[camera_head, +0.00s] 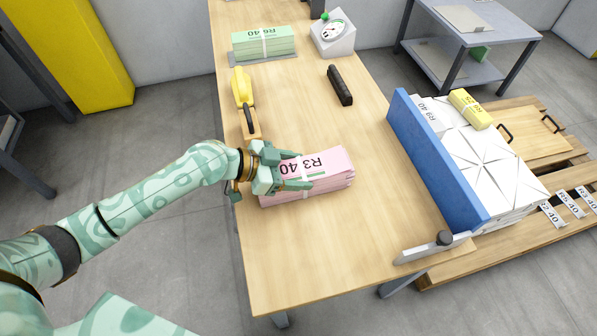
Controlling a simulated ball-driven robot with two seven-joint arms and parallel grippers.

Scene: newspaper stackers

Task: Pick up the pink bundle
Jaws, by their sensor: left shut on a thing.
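The pink bundle (330,163) is a stack of pink sheets marked "R3 40". It lies on the wooden table (330,260) near the table's left edge. My left gripper (297,172) reaches in from the left and is shut on the bundle's left part. Its fingers cover the left end of the bundle. I cannot tell whether the bundle is clear of the tabletop. My right gripper is not in view.
A green bundle (264,41), a white scale (333,33), a yellow tool (243,92) and a black bar (340,86) are farther back on the table. A blue board (435,160) stands right beside white bundles (490,165).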

